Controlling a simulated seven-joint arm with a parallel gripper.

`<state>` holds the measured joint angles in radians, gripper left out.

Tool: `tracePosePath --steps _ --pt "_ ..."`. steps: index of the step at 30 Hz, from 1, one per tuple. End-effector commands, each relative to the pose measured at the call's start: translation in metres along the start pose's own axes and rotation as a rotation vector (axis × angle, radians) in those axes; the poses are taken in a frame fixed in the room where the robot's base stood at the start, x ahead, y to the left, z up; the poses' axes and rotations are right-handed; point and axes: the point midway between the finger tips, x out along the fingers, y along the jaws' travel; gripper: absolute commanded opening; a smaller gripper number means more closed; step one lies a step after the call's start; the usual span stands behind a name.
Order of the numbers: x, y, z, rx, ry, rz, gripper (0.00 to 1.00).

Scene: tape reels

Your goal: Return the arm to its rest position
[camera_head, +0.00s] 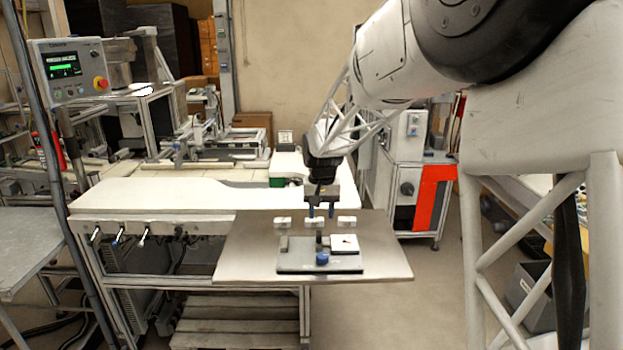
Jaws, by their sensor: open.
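My gripper (321,211) points down over the back part of the grey metal table plate (235,262), near a row of small white blocks. Its two dark fingers are apart with nothing seen between them. My white arm comes in from the upper right. Whether the fingertips touch anything is too small to tell.
Small white blocks stand left (283,222) and right (347,221) of the gripper. A long white bench (160,194) lies behind the plate. A control panel (68,70) stands at the upper left. A machine with an orange-red panel (431,199) stands behind right. The plate's left side is clear.

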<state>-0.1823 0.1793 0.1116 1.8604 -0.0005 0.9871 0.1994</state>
Motion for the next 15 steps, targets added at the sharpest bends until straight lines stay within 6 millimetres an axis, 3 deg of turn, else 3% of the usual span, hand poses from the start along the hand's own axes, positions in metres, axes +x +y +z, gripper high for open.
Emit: tracePosePath --steps 8,15 --pt "-0.024 0.020 0.037 0.000 0.022 -0.003 0.43" --pt "-0.048 0.044 0.085 0.002 0.048 -0.006 0.43"
